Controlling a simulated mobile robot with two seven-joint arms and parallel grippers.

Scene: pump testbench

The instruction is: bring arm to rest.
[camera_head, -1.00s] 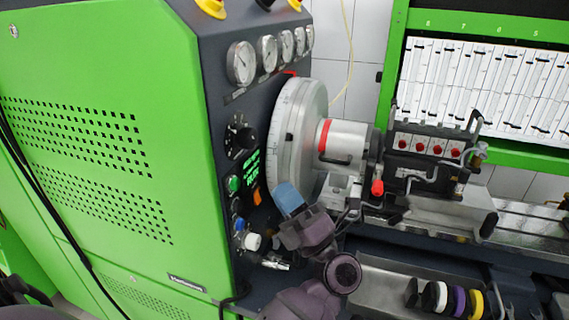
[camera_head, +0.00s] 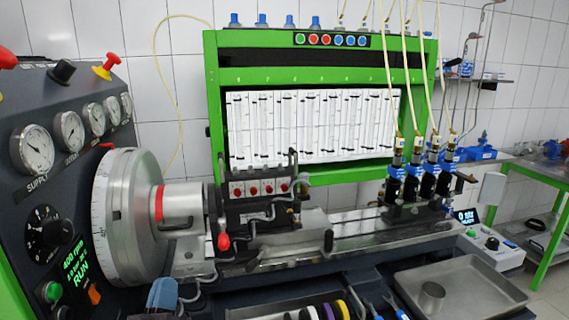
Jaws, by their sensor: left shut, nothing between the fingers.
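My left gripper (camera_head: 162,294) shows only at the bottom edge, left of centre, as blue fingertips. It is shut and empty. The rest of it and my left arm are out of view below. The fingertips appear in front of the lower side of the pump testbench, below the large graduated metal flywheel (camera_head: 122,215). I cannot tell how far they are from the bench. My right gripper is not in view.
A control panel with gauges (camera_head: 32,148) and a lit display reading RUN stands at left. Several injectors (camera_head: 428,181) stand on the rail at right. A metal tray (camera_head: 470,280) holds a cup (camera_head: 431,297). Coloured rings (camera_head: 328,312) lie at the bottom.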

